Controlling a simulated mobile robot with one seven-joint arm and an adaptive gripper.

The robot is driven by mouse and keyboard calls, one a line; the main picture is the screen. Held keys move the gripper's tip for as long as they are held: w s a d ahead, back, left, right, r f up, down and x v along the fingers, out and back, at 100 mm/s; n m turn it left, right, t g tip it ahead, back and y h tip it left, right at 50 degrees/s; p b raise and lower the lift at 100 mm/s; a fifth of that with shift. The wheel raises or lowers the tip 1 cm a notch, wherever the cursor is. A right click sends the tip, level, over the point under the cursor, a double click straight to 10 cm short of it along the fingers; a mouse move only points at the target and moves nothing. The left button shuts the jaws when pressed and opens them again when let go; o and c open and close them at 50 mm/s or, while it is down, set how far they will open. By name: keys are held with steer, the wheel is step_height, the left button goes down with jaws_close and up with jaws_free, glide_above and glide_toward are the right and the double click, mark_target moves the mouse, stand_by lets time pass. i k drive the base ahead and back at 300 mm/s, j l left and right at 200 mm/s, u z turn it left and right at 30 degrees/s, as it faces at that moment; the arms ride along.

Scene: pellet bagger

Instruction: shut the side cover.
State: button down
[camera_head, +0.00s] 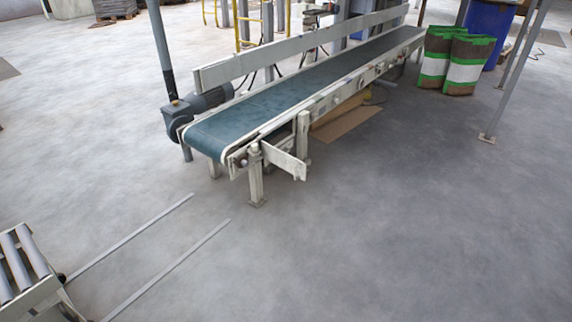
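A conveyor (285,95) with a dark green belt runs from the near left to the back right. A short pale flat panel (284,161), which looks like the side cover, is at the near end of its right side. The panel starts at the near post (255,174) and sticks out at an angle from the conveyor frame, so it appears open. Its far end hangs free in front of a second post (302,135). Any hinge or latch is too small to tell. My gripper is not in view.
A grey motor (205,98) is on the conveyor's left side. Brown, green and white bags (466,66) stand at the back right near a thin metal post (515,70). A roller section (22,262) and floor rails (165,270) lie front left. The floor front right is clear.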

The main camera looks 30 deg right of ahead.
mark_target(291, 164)
steer(key=i+l, duration=0.35)
steer(key=i+l+u, duration=0.1)
steer(key=i+l, duration=0.25)
steer(key=l, duration=0.25)
steer(key=i+l, duration=0.35)
steer(key=l, duration=0.15)
steer(key=i+l+u, duration=0.1)
steer(key=i+l, duration=0.25)
steer(key=l, duration=0.1)
